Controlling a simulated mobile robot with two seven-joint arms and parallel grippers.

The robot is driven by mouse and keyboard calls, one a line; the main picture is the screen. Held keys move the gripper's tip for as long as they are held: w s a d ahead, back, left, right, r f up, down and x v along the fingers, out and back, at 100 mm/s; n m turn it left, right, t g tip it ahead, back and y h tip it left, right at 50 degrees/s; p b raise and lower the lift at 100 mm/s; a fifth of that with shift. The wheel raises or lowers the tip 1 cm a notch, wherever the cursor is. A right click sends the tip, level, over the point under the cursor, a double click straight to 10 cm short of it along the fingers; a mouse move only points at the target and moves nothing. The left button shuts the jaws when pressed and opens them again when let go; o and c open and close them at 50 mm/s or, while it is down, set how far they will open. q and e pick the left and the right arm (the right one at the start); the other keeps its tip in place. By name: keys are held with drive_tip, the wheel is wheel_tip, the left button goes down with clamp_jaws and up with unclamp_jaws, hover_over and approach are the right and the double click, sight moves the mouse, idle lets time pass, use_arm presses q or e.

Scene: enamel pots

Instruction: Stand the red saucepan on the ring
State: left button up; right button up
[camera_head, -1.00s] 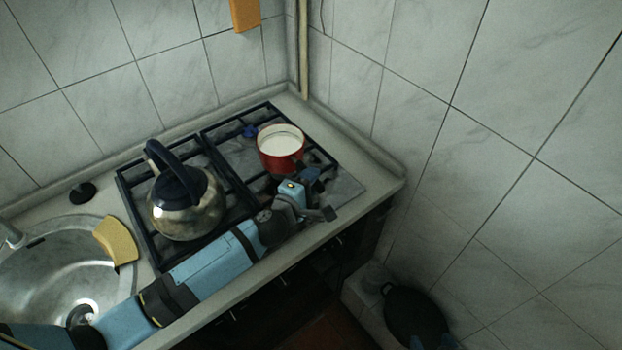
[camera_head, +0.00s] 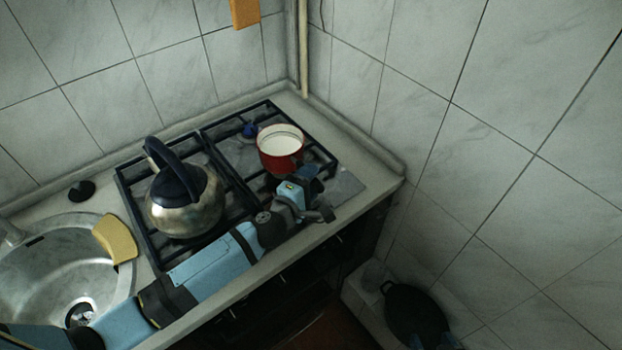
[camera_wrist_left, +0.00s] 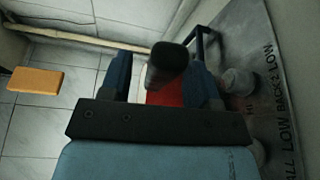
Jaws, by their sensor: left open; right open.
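The red saucepan (camera_head: 282,157), white inside, is at the right part of the hob, over the black grate (camera_head: 322,152). It looks upright; its base contact is hard to see. My left gripper (camera_head: 308,176) is at its near side, by the handle. In the left wrist view, the dark handle (camera_wrist_left: 168,62) is between the two spread fingers, with red pan wall (camera_wrist_left: 165,97) below it. The ring under the pan is mostly hidden. My right gripper (camera_head: 430,342) shows only as blue fingertips, spread apart, at the bottom edge.
A steel kettle (camera_head: 184,212) with a dark handle stands on the hob's left part, close beside my left arm. A sink (camera_head: 60,265) with a yellow sponge (camera_head: 115,239) is left. A black pan (camera_head: 412,308) is low at the right. Tiled walls close the corner.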

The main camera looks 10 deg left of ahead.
use_arm(q)
drive_tip(key=v, duration=1.3)
drive_tip(key=shift+s+b, duration=0.2)
drive_tip(key=shift+b, duration=0.25)
use_arm(e)
drive_tip(key=shift+a+f, duration=0.1)
drive_tip(key=shift+f, duration=0.45)
use_arm(q)
drive_tip(key=shift+r, duration=0.15)
